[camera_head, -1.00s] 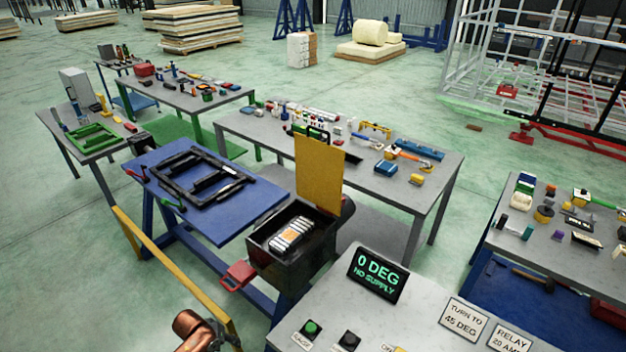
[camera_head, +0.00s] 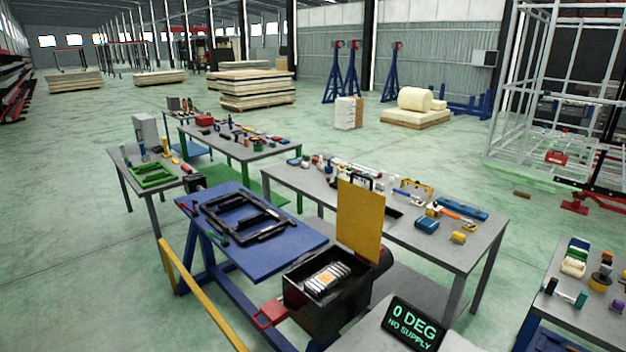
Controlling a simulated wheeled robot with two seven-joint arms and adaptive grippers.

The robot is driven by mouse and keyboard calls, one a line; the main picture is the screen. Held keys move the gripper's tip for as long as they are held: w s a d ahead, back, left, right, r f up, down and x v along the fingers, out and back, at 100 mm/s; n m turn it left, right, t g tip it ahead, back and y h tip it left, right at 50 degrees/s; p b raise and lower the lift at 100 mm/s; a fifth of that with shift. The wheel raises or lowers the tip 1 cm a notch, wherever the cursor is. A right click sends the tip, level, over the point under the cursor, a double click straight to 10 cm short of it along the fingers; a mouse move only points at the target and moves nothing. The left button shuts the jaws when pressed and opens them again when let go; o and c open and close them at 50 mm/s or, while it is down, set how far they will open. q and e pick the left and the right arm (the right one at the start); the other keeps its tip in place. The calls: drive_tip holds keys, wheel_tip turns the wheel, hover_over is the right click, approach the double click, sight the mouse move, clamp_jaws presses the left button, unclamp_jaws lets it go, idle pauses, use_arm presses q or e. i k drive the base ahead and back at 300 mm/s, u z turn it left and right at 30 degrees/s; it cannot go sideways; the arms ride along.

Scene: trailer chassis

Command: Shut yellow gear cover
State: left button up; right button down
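The yellow gear cover (camera_head: 361,221) stands upright, open, at the back edge of a black box (camera_head: 312,306). Inside the open box a silver ribbed part with an orange label (camera_head: 327,279) shows. A red handle (camera_head: 270,313) sticks out at the box's left side. Neither of my grippers shows in the head view now.
A display reading "0 DEG NO SUPPLY" (camera_head: 413,322) stands on a grey table at the front. A blue table (camera_head: 290,252) with a black frame is left of the box. A yellow rail (camera_head: 195,290) runs along the front left. A tool-covered grey table (camera_head: 470,252) stands behind.

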sight(360, 216)
drive_tip(key=u, duration=1.55)
drive_tip(key=i, duration=1.1)
drive_tip(key=z, duration=0.6)
drive_tip(key=i, duration=0.8)
drive_tip(key=z, duration=0.8)
